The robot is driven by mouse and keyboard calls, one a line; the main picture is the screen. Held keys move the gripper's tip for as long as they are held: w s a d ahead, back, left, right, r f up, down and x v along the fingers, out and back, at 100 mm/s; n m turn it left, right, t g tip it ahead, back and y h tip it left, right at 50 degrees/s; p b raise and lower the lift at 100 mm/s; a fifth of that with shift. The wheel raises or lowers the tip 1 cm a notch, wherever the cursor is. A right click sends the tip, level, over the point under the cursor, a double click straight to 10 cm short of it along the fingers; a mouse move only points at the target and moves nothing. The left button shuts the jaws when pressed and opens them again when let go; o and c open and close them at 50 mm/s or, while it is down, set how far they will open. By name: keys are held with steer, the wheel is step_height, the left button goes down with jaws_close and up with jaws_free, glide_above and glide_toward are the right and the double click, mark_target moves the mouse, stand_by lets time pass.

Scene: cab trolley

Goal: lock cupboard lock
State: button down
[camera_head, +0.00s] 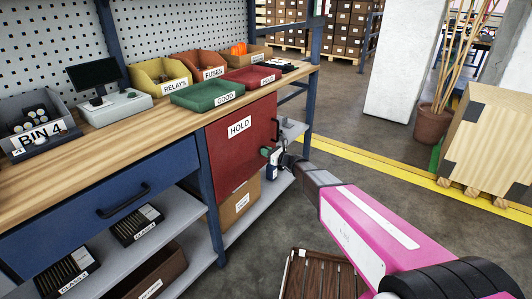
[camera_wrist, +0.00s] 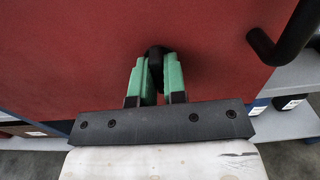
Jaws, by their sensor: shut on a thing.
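The cupboard is a red box marked HOLD (camera_head: 236,150) under the workbench, and its front looks closed. In the wrist view its red face (camera_wrist: 90,60) fills most of the picture. My gripper (camera_head: 268,155) is at the right part of this face. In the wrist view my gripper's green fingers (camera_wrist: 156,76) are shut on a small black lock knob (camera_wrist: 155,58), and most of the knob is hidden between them. A black handle (camera_wrist: 285,38) stands out from the face to the right of the fingers. I cannot tell which way the knob is turned.
The wooden bench top (camera_head: 120,131) holds several bins and a scale. A blue drawer (camera_head: 110,205) with a black handle is left of the cupboard. A brown slatted crate (camera_head: 318,275) stands on the floor below my arm. A wooden box (camera_head: 490,145) stands at the right.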

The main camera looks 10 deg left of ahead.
steer(key=c, duration=1.2)
jaws_free()
steer(key=v, duration=1)
steer(key=shift+s+d, duration=0.15)
steer(key=shift+d, duration=0.2)
steer(key=s+d+f+n+g+h, duration=0.1)
steer(key=s+d+n+h, duration=0.4)
steer(key=d, duration=0.6)
steer(key=s+d+n+g+h, duration=0.3)
steer(key=s+d+n+h, duration=0.3)
steer(key=s+d+n, duration=0.3)
steer(key=s+d+f+n+g+h, duration=0.1)
steer(key=s+d+n+h, duration=0.4)
steer(key=d, duration=0.9)
steer(key=shift+s+d+f+n+g+h, duration=0.2)
steer(key=shift+s+n+g, duration=0.25)
steer(key=shift+n, duration=0.45)
steer(key=shift+s+d+f+n+g+h, duration=0.15)
steer(key=shift+s+n+g, duration=0.3)
steer(key=shift+n, duration=0.45)
